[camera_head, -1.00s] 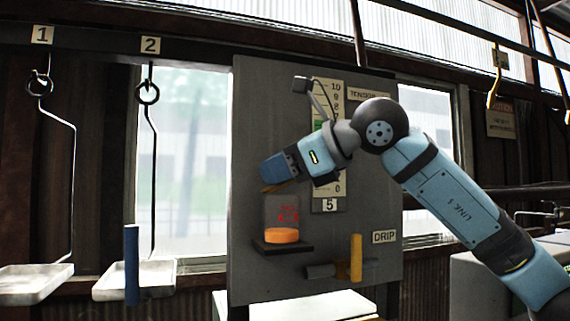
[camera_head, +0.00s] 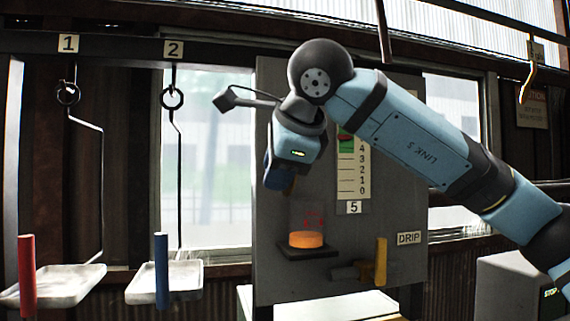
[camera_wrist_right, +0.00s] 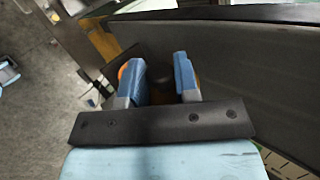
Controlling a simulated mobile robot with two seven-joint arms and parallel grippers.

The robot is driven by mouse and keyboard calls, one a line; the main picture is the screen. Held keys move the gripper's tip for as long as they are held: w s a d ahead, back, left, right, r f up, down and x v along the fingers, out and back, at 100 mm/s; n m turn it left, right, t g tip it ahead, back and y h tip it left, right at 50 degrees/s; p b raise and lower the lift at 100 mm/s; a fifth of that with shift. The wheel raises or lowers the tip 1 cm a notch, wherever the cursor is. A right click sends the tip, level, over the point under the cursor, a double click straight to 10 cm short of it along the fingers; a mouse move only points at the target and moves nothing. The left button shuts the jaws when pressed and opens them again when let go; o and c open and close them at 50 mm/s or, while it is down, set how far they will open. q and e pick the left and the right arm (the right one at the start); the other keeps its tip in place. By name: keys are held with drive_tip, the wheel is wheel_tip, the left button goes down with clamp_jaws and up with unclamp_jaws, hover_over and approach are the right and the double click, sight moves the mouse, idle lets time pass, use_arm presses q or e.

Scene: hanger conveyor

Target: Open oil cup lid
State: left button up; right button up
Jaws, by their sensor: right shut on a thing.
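The clear oil cup (camera_head: 306,216) stands upright on a small dark ledge on the grey panel, with red marking and orange oil (camera_head: 306,239) in its bottom. My right gripper (camera_head: 276,180) is just above and to the left of the cup, pointing down. It is shut on what looks like the brownish lid (camera_head: 290,186), of which only a sliver shows below the fingers, tilted. In the right wrist view the two blue fingers (camera_wrist_right: 161,82) stand apart with a dark, blurred thing between them. An orange patch (camera_wrist_right: 124,70) shows behind one finger. My left gripper is not in view.
A yellow lever (camera_head: 381,262) and a DRIP label (camera_head: 409,238) are right of the cup. White trays (camera_head: 190,282) hang at the left, near upright blue (camera_head: 161,262) and red (camera_head: 27,275) rods.

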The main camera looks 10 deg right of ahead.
drive_tip(key=shift+a+f+n+h, duration=0.2)
drive_tip(key=shift+a+n+h, duration=0.3)
drive_tip(key=shift+h, duration=0.3)
drive_tip(key=shift+f, duration=0.1)
drive_tip(key=o, duration=0.9)
drive_tip(key=b+v, duration=0.2)
drive_tip(key=v, duration=1.2)
drive_tip(key=shift+w+a+f, duration=0.1)
